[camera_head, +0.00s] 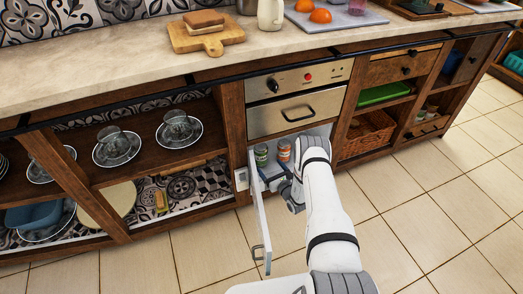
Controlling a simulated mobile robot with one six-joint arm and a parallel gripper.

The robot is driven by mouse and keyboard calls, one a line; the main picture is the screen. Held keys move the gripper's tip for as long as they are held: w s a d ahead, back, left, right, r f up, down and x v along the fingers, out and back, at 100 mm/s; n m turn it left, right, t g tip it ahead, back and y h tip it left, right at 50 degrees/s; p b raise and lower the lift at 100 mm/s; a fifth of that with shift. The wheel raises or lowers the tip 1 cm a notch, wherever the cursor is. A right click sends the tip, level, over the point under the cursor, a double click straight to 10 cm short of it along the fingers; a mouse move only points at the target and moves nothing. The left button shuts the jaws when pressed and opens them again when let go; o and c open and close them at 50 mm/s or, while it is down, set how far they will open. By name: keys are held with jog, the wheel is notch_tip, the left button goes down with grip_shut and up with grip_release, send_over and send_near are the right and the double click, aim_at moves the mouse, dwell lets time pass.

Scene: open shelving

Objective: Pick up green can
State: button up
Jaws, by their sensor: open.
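A green can (261,155) stands upright inside the small open cabinet, left of an orange-red can (284,150). My white arm reaches in from the bottom of the view. My gripper (288,196) is in front of the cabinet opening, to the lower right of the green can and apart from it. It is open and holds nothing that I can see. The fingertips are small and partly hidden by the wrist.
The cabinet's white door (260,225) stands open on the left of my gripper. An oven-like panel (296,95) is above the opening. A wicker basket (367,134) sits in the shelf to the right. Tiled floor in front is clear.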

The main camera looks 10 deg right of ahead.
aim_at(264, 159)
jog(key=b+x, duration=0.1)
jog(key=x, duration=0.3)
jog(key=b+x, duration=0.1)
jog(key=x, duration=0.1)
jog(key=shift+w+f+b, duration=0.25)
jog(key=shift+w+b, duration=0.05)
jog(key=shift+w+a+r, duration=0.1)
jog(key=shift+w, duration=0.15)
jog(key=shift+c, duration=0.3)
jog(key=c, duration=1.2)
jog(key=shift+c, duration=0.3)
jog(key=shift+r, duration=0.15)
